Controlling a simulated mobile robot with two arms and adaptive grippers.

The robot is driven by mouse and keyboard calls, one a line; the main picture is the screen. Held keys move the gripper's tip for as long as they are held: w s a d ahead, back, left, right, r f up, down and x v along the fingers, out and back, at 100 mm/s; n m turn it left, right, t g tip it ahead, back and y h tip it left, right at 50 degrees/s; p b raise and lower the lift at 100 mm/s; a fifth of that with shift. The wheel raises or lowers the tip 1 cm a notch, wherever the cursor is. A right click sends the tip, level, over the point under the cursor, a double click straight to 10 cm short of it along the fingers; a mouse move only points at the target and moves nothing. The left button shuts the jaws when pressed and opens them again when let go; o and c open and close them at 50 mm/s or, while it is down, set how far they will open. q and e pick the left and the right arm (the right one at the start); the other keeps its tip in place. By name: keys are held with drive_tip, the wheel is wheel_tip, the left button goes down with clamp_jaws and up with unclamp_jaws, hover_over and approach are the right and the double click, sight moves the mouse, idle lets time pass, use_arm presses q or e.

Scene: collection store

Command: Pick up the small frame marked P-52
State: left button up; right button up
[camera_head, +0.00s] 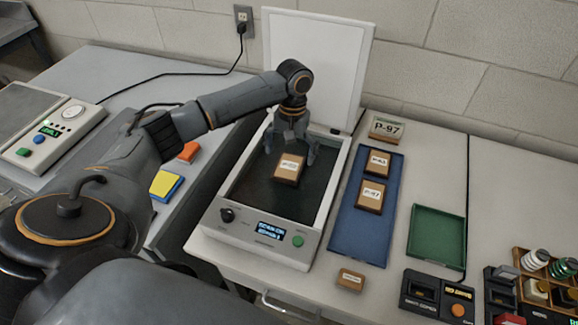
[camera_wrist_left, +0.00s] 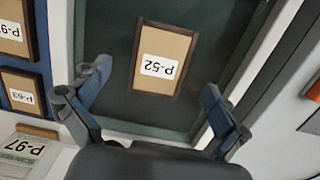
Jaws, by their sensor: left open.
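The small frame marked P-52 (camera_wrist_left: 164,58) has a dark wooden rim, a tan face and a white label. It lies flat on the dark bed of the open scanner-like device (camera_head: 241,207); the head view shows it there too (camera_head: 287,170). My left gripper (camera_head: 291,157) is open and empty, above the bed at the frame's far end. In the left wrist view its two fingers (camera_wrist_left: 152,98) are spread wider than the frame, which lies beyond the fingertips. No contact with the frame shows. My right gripper is not in view.
A blue mat (camera_head: 359,240) right of the device holds two similar frames, one marked P-97 (camera_head: 371,195). A P-97 sign (camera_head: 386,129) stands behind it. A green tray (camera_head: 436,237) lies farther right. The device's raised white lid (camera_head: 320,65) stands behind the gripper.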

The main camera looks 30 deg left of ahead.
sight(289, 168)
use_arm(q)
drive_tip(key=shift+s+f, duration=0.1)
drive_tip(key=shift+f, duration=1.2)
drive_tip(key=c, duration=1.6)
drive_tip(key=shift+c, duration=0.2)
